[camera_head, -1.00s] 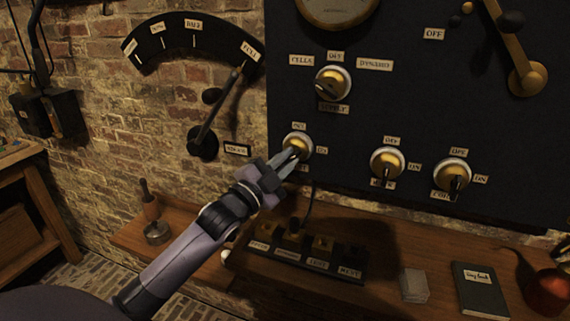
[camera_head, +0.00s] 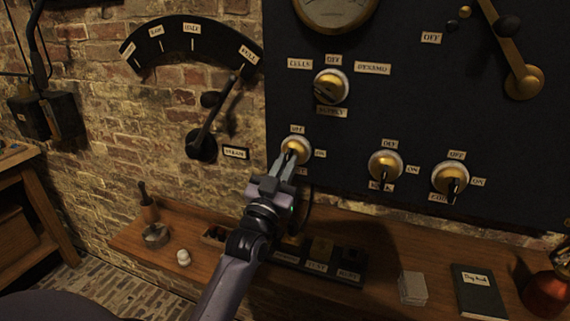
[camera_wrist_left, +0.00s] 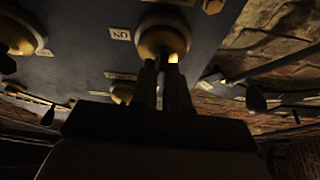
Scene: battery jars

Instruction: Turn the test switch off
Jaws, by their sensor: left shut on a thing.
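The leftmost of three lower brass switches (camera_head: 297,144) on the dark panel has a white ring, an OFF label above and an ON label at its right. Its lower label is mostly hidden by my gripper, so I cannot read it. My left gripper (camera_head: 290,157) reaches up from below and is shut on this switch's handle. The wrist view shows the brass dome (camera_wrist_left: 162,38) just beyond the fingers (camera_wrist_left: 163,88), with the handle largely hidden between them. My right gripper is not in view.
Two similar switches, a middle one (camera_head: 385,164) and a right one (camera_head: 450,179), sit to the right. A selector (camera_head: 331,86) is above. A lever (camera_head: 213,125) with a curved scale is on the brick wall. The shelf below holds a dark labelled block (camera_head: 349,272), cards (camera_head: 413,287) and a book (camera_head: 480,292).

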